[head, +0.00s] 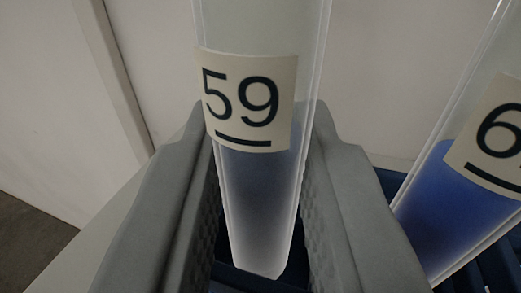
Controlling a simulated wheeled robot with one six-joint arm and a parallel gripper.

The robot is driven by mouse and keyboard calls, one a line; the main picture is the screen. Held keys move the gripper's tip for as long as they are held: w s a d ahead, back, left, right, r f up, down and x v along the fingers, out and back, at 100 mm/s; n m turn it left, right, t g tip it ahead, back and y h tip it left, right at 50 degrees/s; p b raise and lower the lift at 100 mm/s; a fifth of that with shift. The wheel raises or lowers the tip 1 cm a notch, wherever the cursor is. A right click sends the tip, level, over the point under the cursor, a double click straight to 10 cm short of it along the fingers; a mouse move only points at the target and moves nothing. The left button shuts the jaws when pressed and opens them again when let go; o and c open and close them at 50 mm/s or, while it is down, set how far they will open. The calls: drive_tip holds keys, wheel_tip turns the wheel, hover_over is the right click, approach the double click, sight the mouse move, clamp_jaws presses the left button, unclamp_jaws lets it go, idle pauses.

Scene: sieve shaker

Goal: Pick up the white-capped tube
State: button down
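A clear tube (262,205) marked "59" stands between the two fingers of my gripper (260,170) in the head view. It holds grey-blue contents and narrows toward its lower end. Its top is outside the picture, so its cap and the cap's colour are hidden. The grey fingers lie along both sides of the tube, and their textured inner pads appear to meet its walls. My gripper looks shut on this tube. The tube's lower end shows above a dark blue surface; I cannot tell whether it rests in anything.
A second tube (430,205) with blue contents and a label starting with "6" leans close at the right. A dark blue rack (494,268) shows below it. A pale wall (400,70) is behind. A pale surface edge runs at the lower left.

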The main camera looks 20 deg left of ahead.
drive_tip(key=shift+r, duration=0.15)
drive_tip(key=shift+s+r, duration=0.2)
drive_tip(key=shift+r, duration=0.05)
wheel_tip(320, 180, up, 6)
drive_tip(key=shift+f, duration=0.1)
drive_tip(key=shift+s+r, duration=0.15)
drive_tip(key=shift+r, duration=0.15)
drive_tip(key=s, duration=1.9)
drive_tip(key=shift+s, duration=0.25)
